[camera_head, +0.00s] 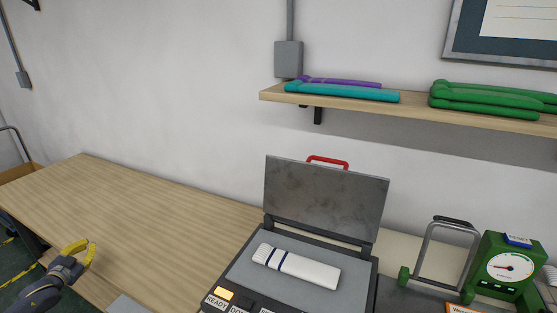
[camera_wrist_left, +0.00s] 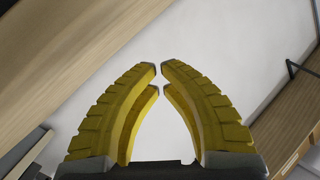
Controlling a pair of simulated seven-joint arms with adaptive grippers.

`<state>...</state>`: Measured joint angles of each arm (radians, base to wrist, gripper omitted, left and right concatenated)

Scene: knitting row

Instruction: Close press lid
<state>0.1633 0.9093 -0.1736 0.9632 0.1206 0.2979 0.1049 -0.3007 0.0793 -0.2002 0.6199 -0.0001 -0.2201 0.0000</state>
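The press lid (camera_head: 325,198) is a dark grey flat panel standing raised at the back of the press, with a red handle (camera_head: 328,161) on its top edge. The press base (camera_head: 240,269) is open, and a white knitted piece (camera_head: 297,267) with dark blue stripes lies on its grey plate. My left gripper (camera_head: 91,243) is at the lower left over the wooden table, well apart from the press. In the left wrist view its yellow fingertips (camera_wrist_left: 159,67) nearly meet, with nothing between them. My right gripper is not in view.
The wooden table (camera_head: 150,215) is clear left of the press. Right of the press stand a metal frame (camera_head: 440,255) and a green dial gauge (camera_head: 507,265). A wall shelf (camera_head: 420,108) above holds folded teal, purple and green knits. A lit READY label (camera_head: 218,301) is on the press front.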

